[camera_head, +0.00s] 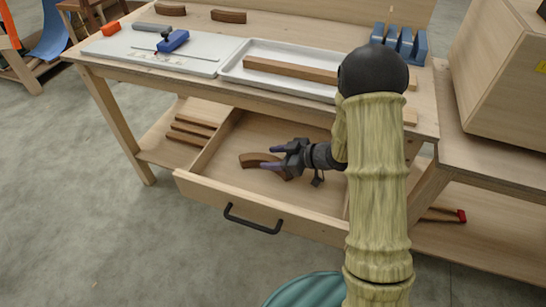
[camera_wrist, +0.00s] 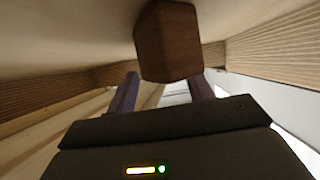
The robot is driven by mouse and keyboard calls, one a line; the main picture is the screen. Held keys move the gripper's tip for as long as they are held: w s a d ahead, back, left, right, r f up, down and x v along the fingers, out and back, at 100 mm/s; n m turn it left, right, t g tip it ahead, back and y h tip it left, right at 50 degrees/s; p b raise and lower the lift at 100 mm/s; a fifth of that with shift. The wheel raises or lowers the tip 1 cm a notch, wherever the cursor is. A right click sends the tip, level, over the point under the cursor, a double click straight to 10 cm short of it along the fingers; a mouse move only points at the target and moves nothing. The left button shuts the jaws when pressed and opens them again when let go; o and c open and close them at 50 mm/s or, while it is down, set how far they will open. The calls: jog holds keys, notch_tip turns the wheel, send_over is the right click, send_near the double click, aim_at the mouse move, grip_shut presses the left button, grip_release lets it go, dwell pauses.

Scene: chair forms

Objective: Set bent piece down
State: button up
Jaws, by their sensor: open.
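A dark brown bent piece (camera_head: 249,158) lies in the open drawer (camera_head: 215,190) under the workbench. My gripper (camera_head: 268,157) is inside the drawer space, reaching in from the right, with its two purple fingers apart over the bent piece and hiding its middle. In the wrist view one end of the bent piece (camera_wrist: 168,45) shows large and close, near the gap between the open fingers (camera_wrist: 163,88). I cannot tell whether a finger touches it.
The drawer's front wall with its black handle (camera_head: 252,220) stands near my gripper. On the bench are a pale tray (camera_head: 235,72) with a straight bar (camera_head: 290,70), a white board with a blue clamp (camera_head: 173,41), two more bent pieces (camera_head: 229,16) and a blue rack (camera_head: 398,43).

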jog(key=p+v, duration=0.1)
jog(key=v, duration=0.6)
jog(key=shift+d, duration=0.1)
dwell(0.4)
jog(key=shift+w+d+r+t, duration=0.15)
jog(key=shift+w+t, duration=0.15)
jog(key=shift+t, duration=0.1)
jog(key=s+d+r+m+t+h, duration=0.1)
jog(key=d+r+m+h, duration=0.1)
jog(key=d+m+h, duration=0.25)
jog(key=d+r+m+t+h, duration=0.1)
jog(key=d+r+m+h, duration=0.25)
jog(key=d+h, duration=0.2)
jog(key=s+a+m+g+h, duration=0.1)
jog(key=s+m+g, duration=0.4)
jog(key=s, duration=1.1)
jog(key=shift+m+h, duration=0.3)
jog(key=shift+h, duration=0.1)
jog(key=shift+a+r, duration=0.1)
jog(key=shift+r, duration=0.05)
